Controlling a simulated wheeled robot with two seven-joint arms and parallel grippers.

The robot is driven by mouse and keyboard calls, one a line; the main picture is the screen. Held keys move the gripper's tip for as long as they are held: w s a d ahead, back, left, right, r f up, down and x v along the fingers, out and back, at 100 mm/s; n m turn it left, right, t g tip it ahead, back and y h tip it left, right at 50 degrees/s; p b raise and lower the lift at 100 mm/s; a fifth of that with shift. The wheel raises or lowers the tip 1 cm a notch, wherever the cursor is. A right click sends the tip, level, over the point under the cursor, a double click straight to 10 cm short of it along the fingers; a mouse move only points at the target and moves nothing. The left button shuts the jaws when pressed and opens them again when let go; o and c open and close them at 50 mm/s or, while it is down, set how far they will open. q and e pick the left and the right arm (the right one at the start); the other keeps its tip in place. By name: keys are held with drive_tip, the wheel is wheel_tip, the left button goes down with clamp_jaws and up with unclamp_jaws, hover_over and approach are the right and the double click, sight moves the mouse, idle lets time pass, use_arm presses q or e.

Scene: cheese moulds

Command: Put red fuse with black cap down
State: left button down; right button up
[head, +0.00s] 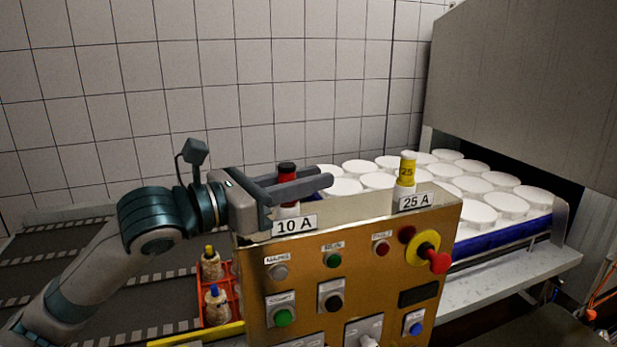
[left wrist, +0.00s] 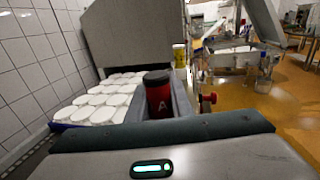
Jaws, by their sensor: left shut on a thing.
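The red fuse with a black cap (head: 287,173) is upright between the fingers of my left gripper (head: 300,184), above the 10 A label (head: 294,225) on top of the control box. My left gripper is shut on it. In the left wrist view the red fuse (left wrist: 158,95) shows upright with a white letter on its side. The fingers hide part of it in the head view, and I cannot tell whether its lower end is seated in the white holder below. My right gripper is not in view.
A yellow fuse (head: 407,168) marked 25 stands above the 25 A label on the brass control box (head: 350,262). White moulds (head: 480,200) lie on a conveyor behind. An orange crate (head: 222,308) with fuses or bottles stands left of the box.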

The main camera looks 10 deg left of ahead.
use_arm(q)
drive_tip(key=shift+f, duration=0.2)
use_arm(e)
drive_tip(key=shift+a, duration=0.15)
use_arm(q)
drive_tip(key=shift+f, duration=0.15)
drive_tip(key=c, duration=1.6)
unclamp_jaws()
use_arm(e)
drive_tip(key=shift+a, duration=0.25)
use_arm(q)
drive_tip(key=shift+r, duration=0.2)
drive_tip(key=shift+s+a, duration=0.1)
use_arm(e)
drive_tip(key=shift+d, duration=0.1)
